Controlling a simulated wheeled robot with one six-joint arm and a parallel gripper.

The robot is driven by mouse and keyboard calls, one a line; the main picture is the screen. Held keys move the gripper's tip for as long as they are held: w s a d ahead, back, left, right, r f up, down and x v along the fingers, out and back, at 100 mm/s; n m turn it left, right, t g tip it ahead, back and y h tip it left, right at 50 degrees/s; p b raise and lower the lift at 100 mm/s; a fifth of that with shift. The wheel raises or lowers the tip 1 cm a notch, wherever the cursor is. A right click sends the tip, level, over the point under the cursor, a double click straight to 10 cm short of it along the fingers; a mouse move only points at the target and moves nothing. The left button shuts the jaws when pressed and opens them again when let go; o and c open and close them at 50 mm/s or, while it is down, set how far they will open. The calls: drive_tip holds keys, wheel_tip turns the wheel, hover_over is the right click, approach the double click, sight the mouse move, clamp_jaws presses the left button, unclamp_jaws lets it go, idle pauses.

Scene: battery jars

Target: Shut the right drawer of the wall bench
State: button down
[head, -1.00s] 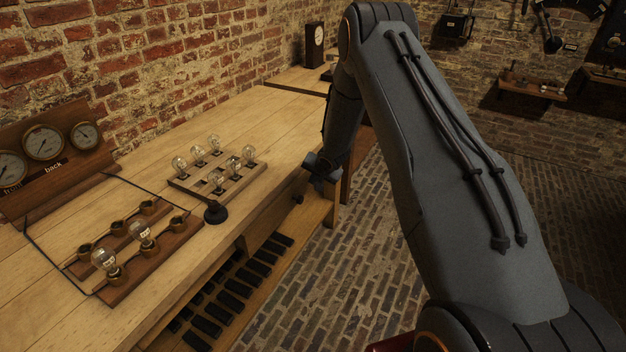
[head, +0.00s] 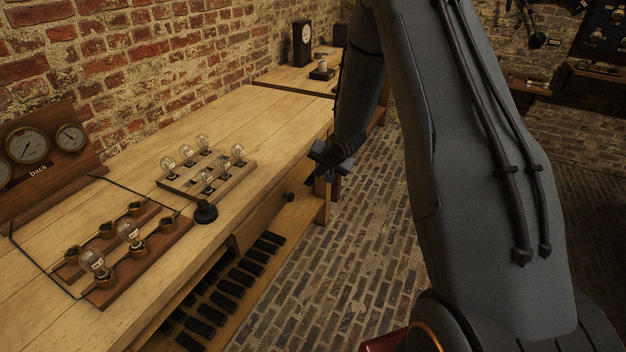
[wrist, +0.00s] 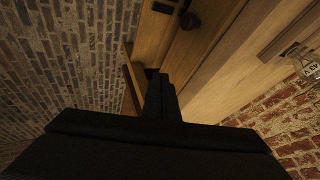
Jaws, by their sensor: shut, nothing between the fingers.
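The wall bench (head: 105,262) runs along the brick wall in the head view. Its right drawer (head: 265,217) is under the top near the far end, with a dark round knob (head: 288,197). The drawer front looks flush or nearly flush with the bench; a small gap cannot be ruled out. The knob (wrist: 190,21) also shows at the top of the wrist view. My gripper (head: 326,160) is beyond the knob, off the bench's front edge, apart from the drawer. Its fingers (wrist: 160,92) are shut and empty in the wrist view.
A lamp board (head: 235,182) with several bulbs, a black round-based piece (head: 206,212) and a socket board (head: 150,250) stand on the bench. Dark blocks (head: 225,285) lie on the shelf below. The brick floor (head: 345,270) in front is clear.

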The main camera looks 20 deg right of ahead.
drive_tip(key=s+a+b, duration=0.5)
drive_tip(key=s+b, duration=0.2)
drive_tip(key=s, duration=0.4)
drive_tip(key=w+a+f+p, duration=0.1)
drive_tip(key=w+a+f, duration=0.2)
drive_tip(key=w+f, duration=0.5)
drive_tip(key=shift+w+a+m+p, duration=0.3)
drive_tip(key=shift+w+a+p, duration=0.1)
drive_tip(key=shift+w, duration=0.15)
drive_tip(key=shift+f, duration=0.1)
